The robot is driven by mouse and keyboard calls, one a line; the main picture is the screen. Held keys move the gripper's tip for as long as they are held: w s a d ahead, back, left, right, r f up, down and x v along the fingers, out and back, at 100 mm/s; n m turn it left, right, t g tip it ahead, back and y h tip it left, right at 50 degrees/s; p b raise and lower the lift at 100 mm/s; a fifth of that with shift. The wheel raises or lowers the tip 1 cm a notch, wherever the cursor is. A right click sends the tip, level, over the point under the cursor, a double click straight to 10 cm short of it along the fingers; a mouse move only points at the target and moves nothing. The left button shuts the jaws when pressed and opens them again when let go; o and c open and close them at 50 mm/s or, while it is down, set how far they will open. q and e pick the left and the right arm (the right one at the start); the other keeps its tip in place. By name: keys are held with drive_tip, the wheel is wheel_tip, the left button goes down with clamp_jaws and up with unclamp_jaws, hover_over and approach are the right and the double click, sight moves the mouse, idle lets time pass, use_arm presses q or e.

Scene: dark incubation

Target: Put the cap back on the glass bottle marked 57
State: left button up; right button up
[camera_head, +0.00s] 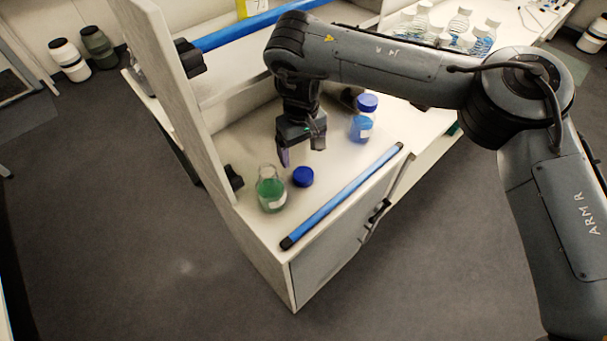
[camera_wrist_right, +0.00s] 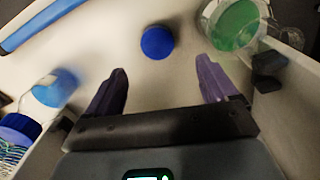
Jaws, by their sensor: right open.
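An uncapped glass bottle (camera_head: 270,189) with green liquid stands near the bench's left corner; its number is not readable. It also shows at the top right of the right wrist view (camera_wrist_right: 236,22). A loose blue cap (camera_head: 303,176) lies on the bench just right of the bottle, apart from it. The cap shows in the right wrist view (camera_wrist_right: 157,42) beyond and between the fingers. My right gripper (camera_head: 302,150) is open and empty above the bench, behind the cap; it also shows in the right wrist view (camera_wrist_right: 160,88). My left gripper is not in view.
A blue-capped bottle with blue liquid (camera_head: 361,123) stands right of my gripper. A blue bar (camera_head: 343,196) runs along the bench's front edge. An upright panel (camera_head: 178,90) bounds the left side. Several bottles (camera_head: 458,25) stand at the far back.

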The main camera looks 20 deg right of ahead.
sight(303, 173)
wheel_tip(303, 173, down, 3)
drive_tip(key=shift+f, duration=0.5)
drive_tip(key=shift+d+f+p, duration=0.15)
drive_tip(key=shift+f+p, duration=0.25)
drive_tip(key=shift+p, duration=0.3)
wheel_tip(303, 173, down, 3)
drive_tip(key=shift+d+f+p, duration=0.1)
drive_tip(key=shift+p, duration=0.55)
drive_tip(key=shift+f, duration=0.6)
